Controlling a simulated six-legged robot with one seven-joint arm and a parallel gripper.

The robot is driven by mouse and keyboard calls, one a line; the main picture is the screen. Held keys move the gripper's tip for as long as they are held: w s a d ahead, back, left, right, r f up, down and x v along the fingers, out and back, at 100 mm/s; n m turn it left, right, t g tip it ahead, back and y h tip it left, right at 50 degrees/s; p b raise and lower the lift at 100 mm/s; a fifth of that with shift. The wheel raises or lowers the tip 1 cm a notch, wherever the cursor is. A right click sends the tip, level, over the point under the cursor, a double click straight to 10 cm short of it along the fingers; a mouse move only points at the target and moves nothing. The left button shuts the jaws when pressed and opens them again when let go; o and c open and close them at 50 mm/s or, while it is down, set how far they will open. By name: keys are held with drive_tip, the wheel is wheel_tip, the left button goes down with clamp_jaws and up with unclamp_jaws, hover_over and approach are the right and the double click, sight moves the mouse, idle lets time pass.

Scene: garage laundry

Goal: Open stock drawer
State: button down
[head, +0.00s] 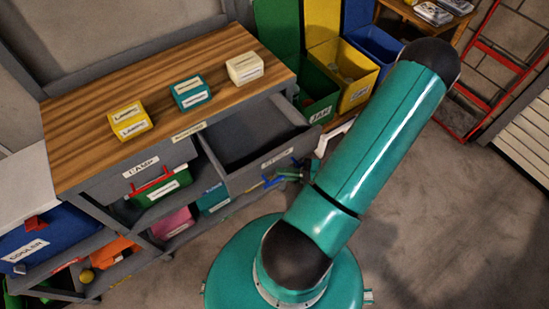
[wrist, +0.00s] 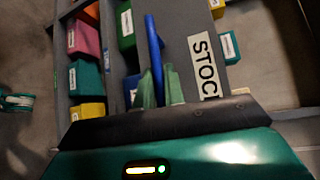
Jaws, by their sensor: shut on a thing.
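The stock drawer stands pulled out of the workbench in the head view, its grey front panel (head: 262,172) bearing a STOCK label (head: 277,157). Its dark inside (head: 245,135) looks empty there. The same front panel (wrist: 190,45) and label (wrist: 205,65) show close up in the wrist view. A blue bar handle (wrist: 153,42) sticks out from the front. My gripper's green fingers (wrist: 160,88) are shut on the handle and partly hide it. In the head view my gripper (head: 289,174) is small at the drawer front, partly behind my arm.
The wooden worktop (head: 80,100) holds a yellow box (head: 129,121), a teal box (head: 190,92) and a cream box (head: 245,68). A CAMP drawer (head: 140,170) is beside the stock drawer. Bins, including a green one (head: 318,95), stand behind. Floor at right (head: 440,220) is clear.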

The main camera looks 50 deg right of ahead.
drive_tip(key=shift+s+a, duration=0.25)
drive_tip(key=shift+s, duration=0.65)
drive_tip(key=c, duration=1.5)
unclamp_jaws()
drive_tip(key=shift+s, duration=0.1)
drive_tip(key=v, duration=1.3)
drive_tip(key=shift+s+d, duration=0.2)
drive_tip(key=shift+s, duration=0.05)
drive_tip(key=shift+w+r, duration=0.1)
drive_tip(key=shift+r, duration=0.05)
